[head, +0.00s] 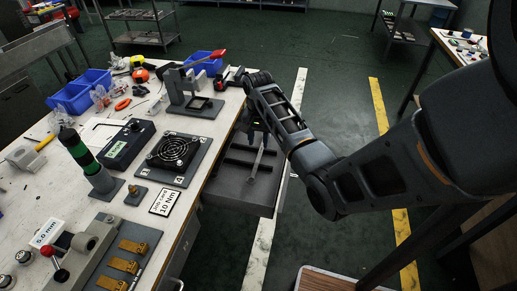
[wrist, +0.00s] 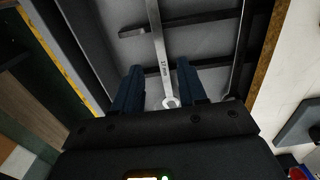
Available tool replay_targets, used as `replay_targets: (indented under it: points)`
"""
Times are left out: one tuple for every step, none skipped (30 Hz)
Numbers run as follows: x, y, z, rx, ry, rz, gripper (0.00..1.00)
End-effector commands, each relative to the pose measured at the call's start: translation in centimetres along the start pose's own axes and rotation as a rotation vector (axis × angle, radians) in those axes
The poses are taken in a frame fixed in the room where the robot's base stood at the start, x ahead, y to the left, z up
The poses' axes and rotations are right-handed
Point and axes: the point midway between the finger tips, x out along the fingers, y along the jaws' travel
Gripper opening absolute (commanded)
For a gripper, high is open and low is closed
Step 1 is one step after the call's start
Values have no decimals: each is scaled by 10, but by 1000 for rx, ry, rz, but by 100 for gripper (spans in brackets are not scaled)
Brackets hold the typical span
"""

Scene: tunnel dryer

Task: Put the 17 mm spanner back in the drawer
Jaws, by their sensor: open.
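The steel spanner (wrist: 157,45), marked 17 mm, is in the open drawer (head: 240,201) and passes over a dark divider bar in the wrist view. In the head view the spanner (head: 258,163) is a thin pale strip near the drawer's right side. My gripper (wrist: 159,66) is open, its two dark blue fingers apart on either side of the spanner's shank, with the ring end between them near the palm. The gripper (head: 256,138) also shows over the drawer's far part in the head view. I cannot tell whether the spanner lies flat.
The drawer sticks out from the workbench (head: 217,150). Dark dividers (wrist: 215,62) split its floor. A fan plate (head: 177,155), a job card (head: 166,202) and a press stand (head: 195,95) are near the bench edge. Floor is free to the drawer's right.

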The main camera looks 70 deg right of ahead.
Motion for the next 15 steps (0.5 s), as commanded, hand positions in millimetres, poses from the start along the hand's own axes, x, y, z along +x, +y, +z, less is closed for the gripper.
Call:
replay_targets:
  points:
    - [-11, -2, 0, -2, 3, -3, 42]
    - [-17, -2, 0, -2, 3, -3, 42]
    - [-25, -1, 0, -1, 3, -3, 42]
    - [-30, -1, 0, -1, 2, -3, 42]
    - [-35, -1, 0, -1, 3, -3, 42]
    - [-41, -1, 0, -1, 1, -2, 42]
    - [-45, -1, 0, -1, 2, -2, 42]
    - [-49, -1, 0, -1, 2, -2, 42]
    - [-53, -1, 0, -1, 1, -1, 42]
    - [-56, -1, 0, -1, 1, -1, 42]
    - [-58, -1, 0, -1, 1, -1, 42]
    - [-60, 0, 0, 0, 1, 0, 42]
    - [-62, 0, 0, 0, 0, 0, 42]
    - [-62, 0, 0, 0, 0, 0, 42]
    - [-63, 0, 0, 0, -1, 0, 42]
